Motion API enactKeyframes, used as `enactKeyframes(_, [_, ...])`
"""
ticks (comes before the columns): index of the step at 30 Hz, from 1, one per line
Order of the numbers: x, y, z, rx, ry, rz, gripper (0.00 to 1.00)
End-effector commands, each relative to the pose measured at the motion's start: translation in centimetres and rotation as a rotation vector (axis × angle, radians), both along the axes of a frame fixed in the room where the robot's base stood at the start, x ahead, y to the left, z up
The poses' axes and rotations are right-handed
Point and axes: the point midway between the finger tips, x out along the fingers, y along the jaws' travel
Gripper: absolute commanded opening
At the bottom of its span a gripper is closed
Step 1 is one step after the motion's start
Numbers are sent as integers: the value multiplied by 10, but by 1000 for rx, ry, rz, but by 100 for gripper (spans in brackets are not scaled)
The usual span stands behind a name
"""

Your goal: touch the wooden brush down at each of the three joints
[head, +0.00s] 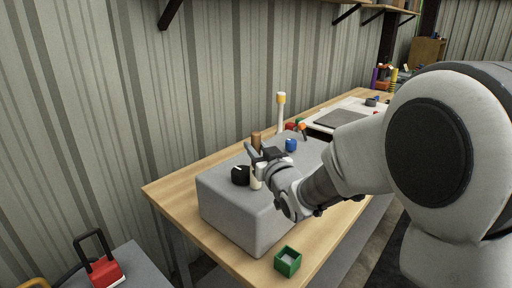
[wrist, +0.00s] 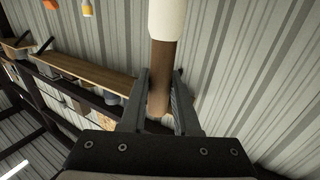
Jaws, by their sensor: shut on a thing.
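My gripper (head: 262,160) is shut on the wooden brush, over the near top of the large grey block, the hull (head: 225,205). The brush's brown handle (head: 256,138) stands up above the fingers, and its cream end (head: 256,182) points down close to the hull's top. I cannot tell whether it touches. In the wrist view, the brown handle (wrist: 161,80) runs between my two fingers (wrist: 160,100), with the cream end (wrist: 167,18) beyond them. A round black part (head: 240,176) and a blue part (head: 291,145) are on or by the hull's top. I cannot make out the three joints.
The hull sits on a wooden workbench (head: 165,188) along a corrugated wall. A green open box (head: 288,262) is at the bench's front edge. A red-and-black object (head: 103,270) lies on a lower grey surface at left.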

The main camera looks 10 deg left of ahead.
Motion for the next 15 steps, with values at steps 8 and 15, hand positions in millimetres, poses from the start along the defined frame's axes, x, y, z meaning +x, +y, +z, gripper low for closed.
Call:
enactKeyframes(8, [0,0,-2,0,0,0,0])
enactKeyframes(15, [0,0,-6,0,0,0,0])
